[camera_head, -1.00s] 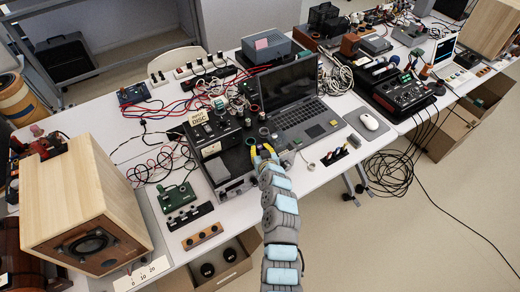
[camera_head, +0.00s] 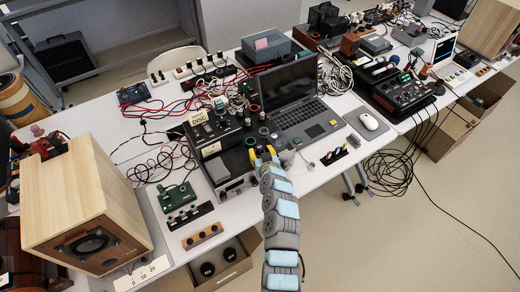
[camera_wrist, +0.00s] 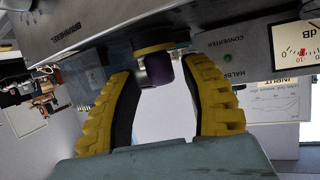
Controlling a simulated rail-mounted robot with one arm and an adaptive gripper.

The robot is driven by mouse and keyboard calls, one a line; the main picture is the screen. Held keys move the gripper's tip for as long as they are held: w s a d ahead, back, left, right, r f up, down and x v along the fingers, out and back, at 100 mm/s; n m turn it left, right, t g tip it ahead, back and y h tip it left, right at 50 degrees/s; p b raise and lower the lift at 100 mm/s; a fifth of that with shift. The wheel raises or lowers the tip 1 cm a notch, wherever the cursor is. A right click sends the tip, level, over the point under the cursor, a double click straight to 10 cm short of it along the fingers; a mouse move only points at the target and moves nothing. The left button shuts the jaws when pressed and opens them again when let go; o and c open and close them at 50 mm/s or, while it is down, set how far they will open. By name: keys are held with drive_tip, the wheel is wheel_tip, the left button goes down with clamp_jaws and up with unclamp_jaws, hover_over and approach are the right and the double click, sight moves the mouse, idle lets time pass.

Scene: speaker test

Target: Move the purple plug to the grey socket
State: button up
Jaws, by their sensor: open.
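The purple plug (camera_wrist: 158,70) shows in the wrist view, at a yellow-and-dark ring (camera_wrist: 160,47) on the face of a grey metal device (camera_wrist: 235,42). My gripper (camera_wrist: 161,76) is open, with its yellow fingers to the left and right of the plug. I cannot tell whether either finger touches it. In the head view my gripper (camera_head: 264,153) is at the front of the device stack, left of the laptop, and the plug cannot be made out. I cannot tell which fitting is the grey socket.
A laptop (camera_head: 305,112) stands right of my gripper, with a white mouse (camera_head: 369,121) further right. A dial meter (camera_wrist: 297,45) is at the right in the wrist view. A wooden speaker (camera_head: 80,200) fills the left. Many loose cables (camera_head: 160,105) lie behind.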

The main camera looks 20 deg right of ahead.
drive_tip(key=shift+v, duration=1.2)
drive_tip(key=v, duration=1.3)
drive_tip(key=shift+s+r+b, duration=0.2)
drive_tip(key=shift+s+b, duration=0.05)
drive_tip(key=shift+b, duration=0.15)
drive_tip(key=shift+w, duration=0.1)
